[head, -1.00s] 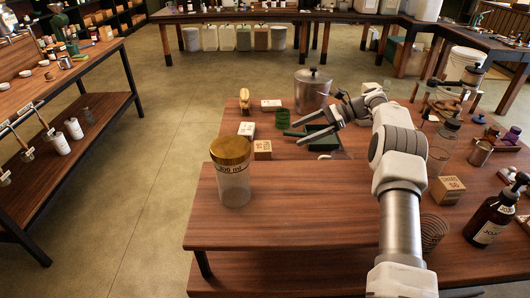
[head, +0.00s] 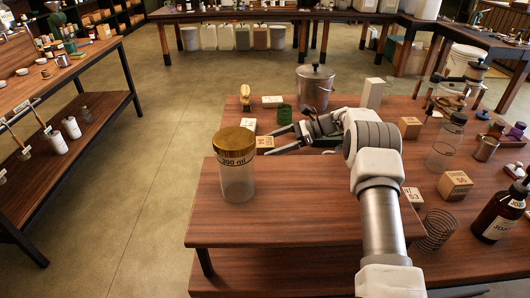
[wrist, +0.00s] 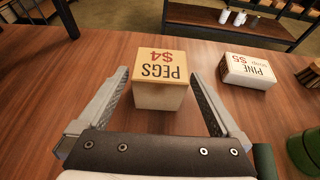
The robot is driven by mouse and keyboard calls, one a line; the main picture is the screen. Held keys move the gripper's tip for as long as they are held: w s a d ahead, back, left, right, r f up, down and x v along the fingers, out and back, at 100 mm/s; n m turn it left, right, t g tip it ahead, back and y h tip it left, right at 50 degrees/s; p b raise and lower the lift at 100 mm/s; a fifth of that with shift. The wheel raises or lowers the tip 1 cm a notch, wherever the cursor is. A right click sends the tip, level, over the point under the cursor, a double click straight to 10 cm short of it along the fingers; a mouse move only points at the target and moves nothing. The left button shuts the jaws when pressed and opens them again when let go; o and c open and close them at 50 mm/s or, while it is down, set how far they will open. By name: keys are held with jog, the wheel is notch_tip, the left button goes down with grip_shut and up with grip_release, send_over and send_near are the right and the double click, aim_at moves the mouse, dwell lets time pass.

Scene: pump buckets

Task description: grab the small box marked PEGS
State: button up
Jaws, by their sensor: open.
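In the head view the PEGS box (head: 265,143) sits on the wooden table, just left of my gripper (head: 271,141). The two fingers reach out toward it from the right. Nothing is held.
A white box marked PINE (wrist: 248,70) stands to the right in the wrist view, with a green cylinder (wrist: 305,150) nearer. A gold-lidded jar (head: 235,165) stands on the raised shelf in front. A steel pot (head: 314,88) is behind my arm.

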jog(key=shift+b+x, duration=0.7)
jog(key=shift+x, duration=2.05)
jog(key=shift+r, duration=0.2)
jog(key=c, duration=1.2)
